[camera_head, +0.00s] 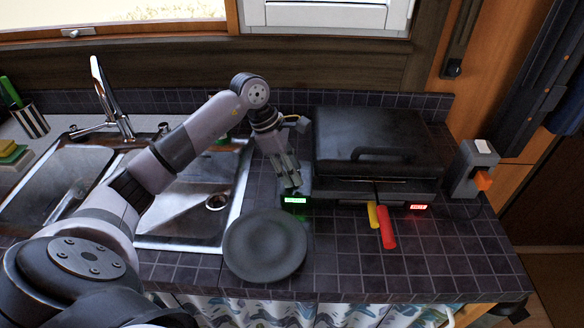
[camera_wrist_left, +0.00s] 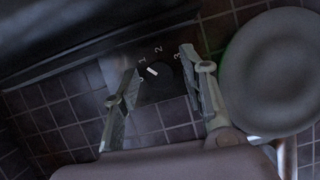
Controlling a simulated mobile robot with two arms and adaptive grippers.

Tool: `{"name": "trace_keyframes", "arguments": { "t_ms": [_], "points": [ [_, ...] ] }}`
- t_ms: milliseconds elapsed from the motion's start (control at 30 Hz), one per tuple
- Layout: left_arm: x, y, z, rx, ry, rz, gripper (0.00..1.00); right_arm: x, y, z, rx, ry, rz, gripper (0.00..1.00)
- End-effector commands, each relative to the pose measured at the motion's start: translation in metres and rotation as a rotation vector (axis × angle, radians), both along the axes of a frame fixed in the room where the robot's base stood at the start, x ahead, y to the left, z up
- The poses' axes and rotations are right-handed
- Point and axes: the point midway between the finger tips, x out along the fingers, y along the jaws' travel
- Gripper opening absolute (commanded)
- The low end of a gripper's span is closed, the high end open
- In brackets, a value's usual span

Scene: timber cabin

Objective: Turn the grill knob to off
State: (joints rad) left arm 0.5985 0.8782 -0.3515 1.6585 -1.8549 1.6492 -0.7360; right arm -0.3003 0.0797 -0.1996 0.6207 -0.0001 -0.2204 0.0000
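The black grill (camera_head: 372,150) stands on the tiled counter with its lid down. Its dark knob (camera_wrist_left: 158,76) shows in the left wrist view, with a white mark and the figures 1, 2 and 3 around it. The mark slants up and left, its end near the 1; a further figure at lower left is partly hidden by a finger. In the head view my left gripper (camera_head: 292,182) points down at the grill's front left corner and hides the knob. In the wrist view the left gripper (camera_wrist_left: 160,62) is open, with its fingers apart on either side of the knob. My right gripper is not in view.
A dark round plate (camera_head: 265,246) lies just in front of the gripper. A green display (camera_head: 296,200) and a red display (camera_head: 418,207) glow on the grill's front. Red (camera_head: 387,228) and yellow handles stick out in front. A grey box with an orange switch (camera_head: 483,181) stands right; sink left.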

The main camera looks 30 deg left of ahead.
Motion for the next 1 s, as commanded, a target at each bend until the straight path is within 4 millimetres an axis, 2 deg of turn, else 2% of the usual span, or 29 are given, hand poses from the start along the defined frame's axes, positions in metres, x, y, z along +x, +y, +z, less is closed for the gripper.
{"name": "trace_keyframes", "arguments": {
  "t_ms": [67,533,767,1000],
  "points": [
    [0.0001,0.0001,0.0002,0.000,0.000,0.000,0.32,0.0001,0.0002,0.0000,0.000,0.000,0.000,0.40],
    [0.0001,0.0004,0.0006,0.000,-0.001,0.000,0.01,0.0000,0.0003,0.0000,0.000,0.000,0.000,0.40],
    [0.0001,0.0006,0.0003,0.001,-0.001,0.010,0.00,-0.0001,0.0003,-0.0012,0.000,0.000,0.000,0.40],
    [-0.0005,0.0007,-0.0011,0.002,-0.003,0.097,0.00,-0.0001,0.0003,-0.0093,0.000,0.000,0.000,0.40]
  ]
}}
